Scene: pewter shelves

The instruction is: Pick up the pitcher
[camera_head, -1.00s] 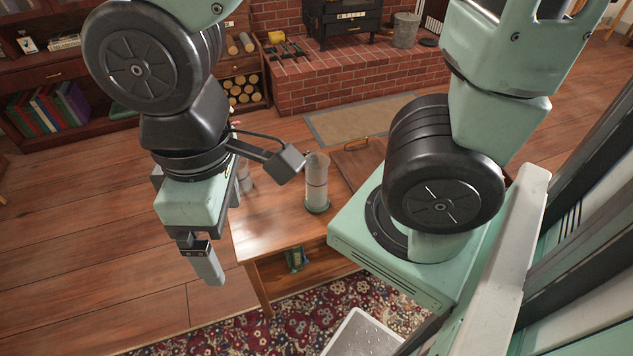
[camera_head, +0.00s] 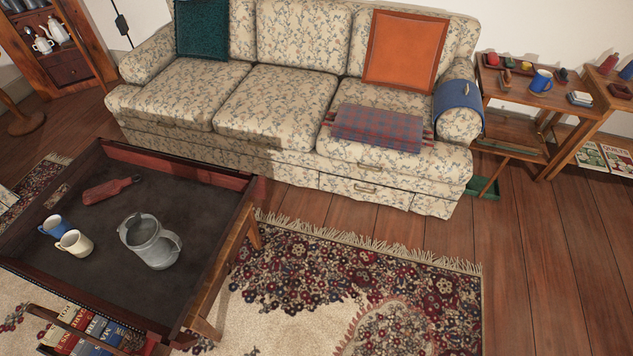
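A grey metal pitcher (camera_head: 152,243) stands upright on the dark top of a low coffee table (camera_head: 222,249), near the table's right side. Its open mouth faces up, and its handle is on the right. My gripper and arm are not in this view.
A blue mug (camera_head: 55,226), a cream mug (camera_head: 75,243) and a dark red object (camera_head: 110,190) share the table, which has a raised rim. A floral sofa (camera_head: 290,110) stands behind. Rug (camera_head: 330,290) and bare wooden floor (camera_head: 545,260) lie open to the right.

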